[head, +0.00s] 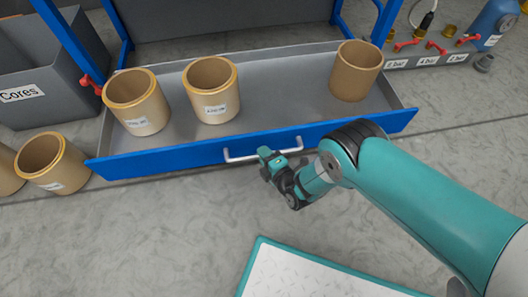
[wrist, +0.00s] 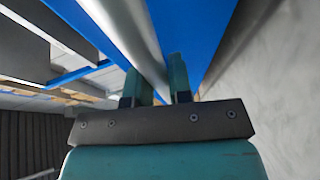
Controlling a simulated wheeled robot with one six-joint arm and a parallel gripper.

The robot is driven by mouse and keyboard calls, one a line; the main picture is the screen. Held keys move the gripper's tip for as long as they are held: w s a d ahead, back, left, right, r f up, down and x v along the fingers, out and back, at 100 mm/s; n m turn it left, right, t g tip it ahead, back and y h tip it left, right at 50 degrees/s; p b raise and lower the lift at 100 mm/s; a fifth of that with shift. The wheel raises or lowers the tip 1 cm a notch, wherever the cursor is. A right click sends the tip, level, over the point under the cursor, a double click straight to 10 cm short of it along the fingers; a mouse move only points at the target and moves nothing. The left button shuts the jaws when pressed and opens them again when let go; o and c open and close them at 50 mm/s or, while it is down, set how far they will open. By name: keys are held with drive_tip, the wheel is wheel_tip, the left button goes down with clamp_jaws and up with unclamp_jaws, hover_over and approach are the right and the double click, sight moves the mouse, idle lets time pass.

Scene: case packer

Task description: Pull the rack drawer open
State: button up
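The rack drawer is a grey tray with a blue front panel (head: 180,157), and it stands pulled out from the blue-framed rack in the head view. A pale bar handle (head: 240,157) is fixed to the middle of the front. The fingers look shut on the bar. The exact contact is partly hidden.
Three cardboard cores stand in the drawer: left (head: 137,102), middle (head: 212,90) and right (head: 355,70). More cores (head: 52,162) are on the floor at left, near a grey "Cores" bin (head: 45,85). A teal-edged plate (head: 310,275) lies in front; floor between is clear.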

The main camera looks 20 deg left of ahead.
drive_tip(key=o, duration=0.3)
drive_tip(key=shift+o, duration=0.2)
drive_tip(key=shift+s+d+r+p, duration=0.15)
drive_tip(key=shift+d+r+p, duration=0.15)
drive_tip(key=shift+p, duration=0.45)
drive_tip(key=p+v, duration=1.6)
drive_tip(key=p, duration=0.2)
drive_tip(key=shift+s+d, duration=0.2)
drive_tip(key=shift+d, duration=0.05)
drive_tip(key=shift+f, duration=0.1)
